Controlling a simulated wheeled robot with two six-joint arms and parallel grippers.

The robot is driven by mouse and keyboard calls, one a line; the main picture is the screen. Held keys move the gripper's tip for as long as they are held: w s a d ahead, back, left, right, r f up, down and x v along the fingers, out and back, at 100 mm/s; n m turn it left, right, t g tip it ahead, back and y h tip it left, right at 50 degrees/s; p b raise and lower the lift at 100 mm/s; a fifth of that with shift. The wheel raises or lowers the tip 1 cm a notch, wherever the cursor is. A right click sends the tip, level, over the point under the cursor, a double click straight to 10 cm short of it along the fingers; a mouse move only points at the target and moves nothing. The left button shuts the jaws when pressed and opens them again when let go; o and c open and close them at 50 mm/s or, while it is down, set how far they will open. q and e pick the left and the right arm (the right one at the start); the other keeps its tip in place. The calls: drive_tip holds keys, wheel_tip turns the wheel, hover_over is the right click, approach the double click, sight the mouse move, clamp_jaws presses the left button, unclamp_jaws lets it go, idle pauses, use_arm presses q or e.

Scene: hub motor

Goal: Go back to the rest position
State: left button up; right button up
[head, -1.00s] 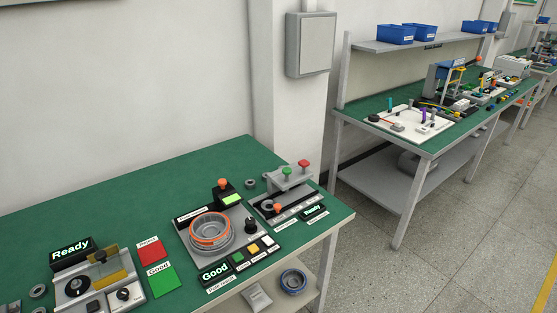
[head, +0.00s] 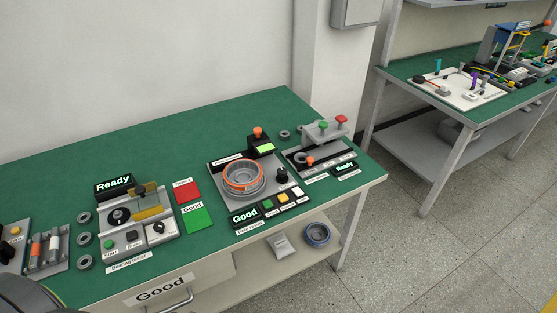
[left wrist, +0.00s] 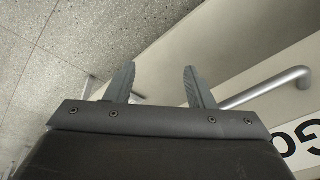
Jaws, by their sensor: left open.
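In the left wrist view my left gripper (left wrist: 158,85) is open, with two grey fingers apart and nothing between them. It is near the bench front, where a drawer handle (left wrist: 265,88) and part of a "Good" label (left wrist: 300,145) show. In the head view a dark rounded part of my own body shows at the lower left corner; the left fingers are not visible there. My right gripper is in neither view.
The green bench (head: 130,160) carries a "Ready" device (head: 135,215), red card (head: 187,191), green card (head: 197,219), and a round fixture with an orange-rimmed ring (head: 243,177). A drawer (head: 215,275) is below. A second bench (head: 415,72) stands right. Floor (head: 400,260) between is clear.

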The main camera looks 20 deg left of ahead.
use_arm(q)
drive_tip(key=s+d+f+g, duration=0.1)
drive_tip(key=s+f, duration=1.5)
drive_tip(key=f, duration=0.2)
drive_tip(key=shift+d+f, duration=0.15)
drive_tip(key=shift+f, duration=0.25)
idle(2.2)
